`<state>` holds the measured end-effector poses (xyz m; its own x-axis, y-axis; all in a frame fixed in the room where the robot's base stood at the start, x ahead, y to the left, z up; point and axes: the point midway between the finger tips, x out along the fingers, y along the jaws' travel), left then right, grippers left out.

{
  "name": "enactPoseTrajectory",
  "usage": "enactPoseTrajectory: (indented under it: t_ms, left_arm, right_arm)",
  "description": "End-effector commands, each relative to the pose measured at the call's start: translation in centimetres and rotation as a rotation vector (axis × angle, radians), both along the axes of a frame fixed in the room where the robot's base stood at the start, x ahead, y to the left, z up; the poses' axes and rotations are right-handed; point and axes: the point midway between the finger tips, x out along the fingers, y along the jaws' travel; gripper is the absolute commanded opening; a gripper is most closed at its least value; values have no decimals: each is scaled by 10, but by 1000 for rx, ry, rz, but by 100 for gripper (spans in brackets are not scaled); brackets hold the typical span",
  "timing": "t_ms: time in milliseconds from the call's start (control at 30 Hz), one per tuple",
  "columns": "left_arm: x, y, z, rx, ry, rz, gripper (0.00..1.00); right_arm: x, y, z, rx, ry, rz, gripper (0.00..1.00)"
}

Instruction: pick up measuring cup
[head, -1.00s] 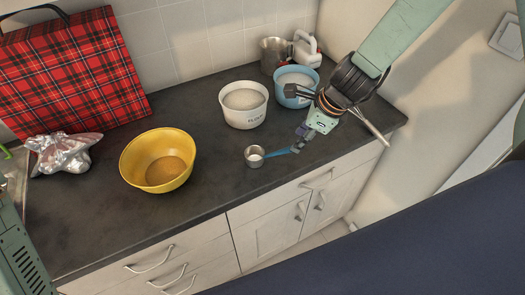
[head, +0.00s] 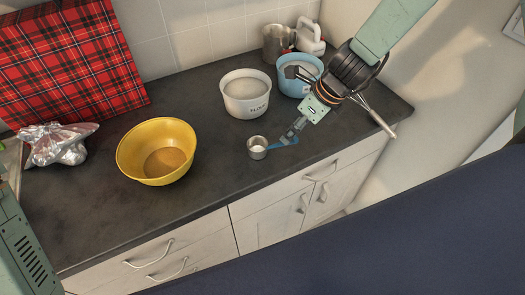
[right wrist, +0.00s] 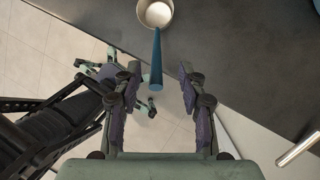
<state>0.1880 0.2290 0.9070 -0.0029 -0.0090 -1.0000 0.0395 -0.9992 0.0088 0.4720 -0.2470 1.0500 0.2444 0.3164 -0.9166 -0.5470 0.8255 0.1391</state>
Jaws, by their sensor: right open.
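The measuring cup (head: 257,148) is a small metal cup with pale content or a pale inside. It stands on the dark counter near the front edge, its blue handle (head: 286,141) pointing right. In the right wrist view the cup (right wrist: 156,13) is at the top, cut by the frame edge, and its handle (right wrist: 157,62) runs down between the fingers. My right gripper (head: 292,133) is open at the handle's end. In the wrist view a gap shows on both sides of the handle between my right gripper's fingers (right wrist: 161,78). My left gripper is not clearly seen.
A white flour tub (head: 246,105) and a blue tub (head: 296,88) stand behind the cup. A yellow bowl (head: 128,158) is to the left, with a foil-like bag (head: 58,145) and a red plaid bag (head: 65,60) beyond. A metal pitcher (head: 276,44) is at the back.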

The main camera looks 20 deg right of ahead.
Motion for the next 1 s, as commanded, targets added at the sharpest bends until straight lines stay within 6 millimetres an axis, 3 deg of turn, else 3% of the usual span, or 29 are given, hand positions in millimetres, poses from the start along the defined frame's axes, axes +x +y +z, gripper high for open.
enactPoseTrajectory:
  t_ms: [267, 700, 1000]
  left_arm:
    - [0, 0, -13, 0, 1, 0, 40]
    - [0, 0, -52, 0, 0, 0, 40]
    - [0, 0, -57, 0, 1, 0, 40]
  right_arm:
    - [4, 3, -11, 0, -1, 2, 41]
    - [10, 18, -48, -2, -1, 3, 41]
    - [13, 22, -55, 0, -1, 2, 41]
